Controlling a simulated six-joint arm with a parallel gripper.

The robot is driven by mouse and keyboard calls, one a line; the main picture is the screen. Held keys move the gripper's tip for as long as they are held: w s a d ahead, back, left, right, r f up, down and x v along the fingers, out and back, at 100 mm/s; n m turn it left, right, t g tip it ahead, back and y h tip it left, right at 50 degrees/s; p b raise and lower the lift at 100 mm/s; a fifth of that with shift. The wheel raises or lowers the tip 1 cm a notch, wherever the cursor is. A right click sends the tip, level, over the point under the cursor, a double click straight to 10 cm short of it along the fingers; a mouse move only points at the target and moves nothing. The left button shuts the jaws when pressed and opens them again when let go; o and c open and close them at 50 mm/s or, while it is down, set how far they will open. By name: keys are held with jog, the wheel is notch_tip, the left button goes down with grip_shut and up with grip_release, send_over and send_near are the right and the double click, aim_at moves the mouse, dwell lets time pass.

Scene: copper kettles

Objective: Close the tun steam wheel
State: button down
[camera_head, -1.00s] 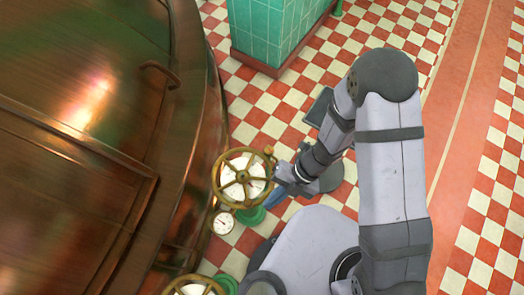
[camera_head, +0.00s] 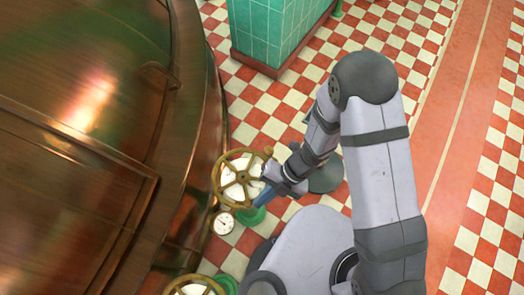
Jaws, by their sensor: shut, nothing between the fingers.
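A brass spoked handwheel (camera_head: 242,177) with a small knob on its upper right rim sits beside the large copper kettle (camera_head: 80,110). A second brass wheel (camera_head: 194,288) is partly cut off at the bottom edge. No label shows which one is the tun steam wheel. My gripper (camera_head: 268,176) is shut and empty, at the right rim of the upper wheel, just below the knob. It overlaps the rim in this view; whether it touches cannot be told. The fingertips are small and partly hidden.
A round white gauge (camera_head: 223,223) sits just below the upper wheel, near a green fitting (camera_head: 251,216). A green tiled block (camera_head: 275,32) stands at the back. Red and cream checkered floor (camera_head: 275,105) is open between it and my arm.

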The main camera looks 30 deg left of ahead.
jog(key=s+m, duration=0.1)
jog(key=p, duration=0.1)
send_over(234, 206)
jog(key=d, duration=0.1)
jog(key=s+a+m+t+y+p, duration=0.1)
jog(key=a+m+y, duration=0.1)
jog(key=a, duration=0.5)
jog(key=shift+m+t, duration=0.4)
jog(key=shift+m, duration=0.2)
jog(key=shift+a, duration=0.1)
dwell(0.6)
jog(key=shift+r, duration=0.1)
dwell(0.8)
